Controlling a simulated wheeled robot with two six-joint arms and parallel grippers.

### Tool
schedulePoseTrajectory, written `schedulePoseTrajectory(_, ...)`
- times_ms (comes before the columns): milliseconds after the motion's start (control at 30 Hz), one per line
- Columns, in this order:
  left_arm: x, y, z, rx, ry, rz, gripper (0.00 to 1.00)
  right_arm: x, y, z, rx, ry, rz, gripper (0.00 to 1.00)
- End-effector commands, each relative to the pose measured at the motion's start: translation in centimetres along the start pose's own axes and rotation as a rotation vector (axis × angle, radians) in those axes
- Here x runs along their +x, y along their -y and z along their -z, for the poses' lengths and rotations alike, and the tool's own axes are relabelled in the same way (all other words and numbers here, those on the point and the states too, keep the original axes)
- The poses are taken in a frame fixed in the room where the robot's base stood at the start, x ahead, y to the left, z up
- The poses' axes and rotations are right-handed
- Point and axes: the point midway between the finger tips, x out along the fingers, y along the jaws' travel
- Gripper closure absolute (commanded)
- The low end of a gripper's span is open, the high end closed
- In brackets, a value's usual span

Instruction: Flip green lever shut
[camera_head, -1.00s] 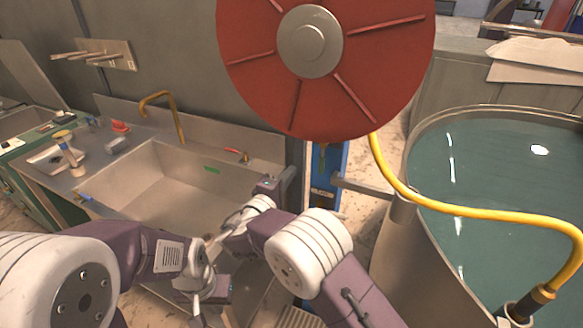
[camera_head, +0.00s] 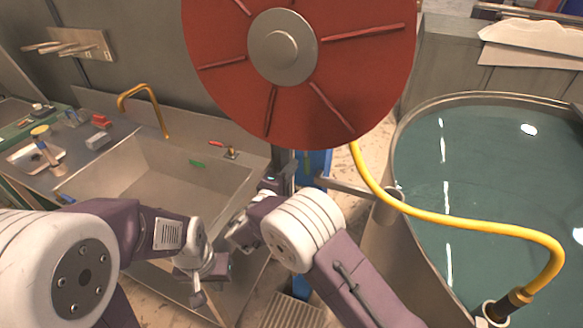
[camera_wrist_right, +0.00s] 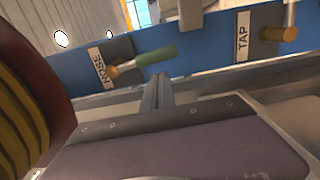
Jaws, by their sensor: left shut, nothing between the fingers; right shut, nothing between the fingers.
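In the right wrist view the green lever (camera_wrist_right: 156,57) reaches right and slightly up from a brass fitting (camera_wrist_right: 114,71) beside a HOSE label (camera_wrist_right: 97,68). It is on a blue panel (camera_wrist_right: 205,52). My right gripper (camera_wrist_right: 158,78) is shut and empty, its tips just below the lever in the picture. I cannot tell whether they touch it. In the head view the blue panel (camera_head: 316,165) is mostly hidden behind the red reel and my right arm. My left gripper (camera_head: 198,298) is shut and empty, hanging low in front of the sink.
A brass valve (camera_wrist_right: 279,33) sits beside a TAP label (camera_wrist_right: 242,38). The large red reel (camera_head: 340,85) hangs above the panel. A yellow hose (camera_head: 450,213) runs across the water tank (camera_head: 480,170) on the right. A steel sink (camera_head: 150,185) stands at left.

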Motion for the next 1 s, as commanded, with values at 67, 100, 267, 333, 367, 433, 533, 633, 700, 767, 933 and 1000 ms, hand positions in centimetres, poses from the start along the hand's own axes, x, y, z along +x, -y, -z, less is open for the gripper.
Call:
schedulePoseTrajectory(67,0.2,0.0,0.0,0.0,0.0,0.0,1.0,0.0,0.1,-0.1,-0.013,0.001,-0.001,1.0)
schedulePoseTrajectory(100,0.3,0.0,0.0,0.0,0.0,0.0,1.0,0.0,0.1,-0.2,-0.023,0.001,-0.001,1.0)
schedulePoseTrajectory(267,1.1,0.0,-0.1,0.0,0.0,0.0,1.0,0.1,0.5,-0.7,-0.098,0.001,-0.005,1.0)
schedulePoseTrajectory(333,1.6,0.0,-0.2,0.0,0.0,0.0,1.0,0.1,0.6,-1.1,-0.146,0.001,-0.008,1.0)
schedulePoseTrajectory(367,1.8,0.0,-0.2,0.0,0.0,0.0,1.0,0.1,0.6,-1.2,-0.171,0.001,-0.009,1.0)
schedulePoseTrajectory(433,2.2,0.0,-0.2,0.0,0.0,0.0,1.0,0.1,0.7,-1.6,-0.231,0.001,-0.012,1.0)
schedulePoseTrajectory(533,2.8,0.1,-0.3,0.0,0.0,0.0,1.0,0.1,0.7,-2.3,-0.325,0.001,-0.016,1.0)
schedulePoseTrajectory(633,3.2,0.1,-0.3,0.0,0.0,0.0,1.0,0.2,0.6,-3.0,-0.421,0.002,-0.021,1.0)
schedulePoseTrajectory(700,3.4,0.1,-0.4,0.0,0.0,0.0,1.0,0.2,0.5,-3.5,-0.488,0.002,-0.024,1.0)
schedulePoseTrajectory(767,3.6,0.1,-0.4,0.0,0.0,0.0,1.0,0.2,0.4,-3.9,-0.545,0.002,-0.027,1.0)
schedulePoseTrajectory(933,3.8,0.1,-0.4,0.0,0.0,0.0,1.0,0.2,0.0,-4.9,-0.708,0.001,-0.034,1.0)
schedulePoseTrajectory(1000,3.7,0.1,-0.4,0.0,0.0,0.0,1.0,0.3,-0.2,-5.4,-0.773,0.002,-0.038,1.0)
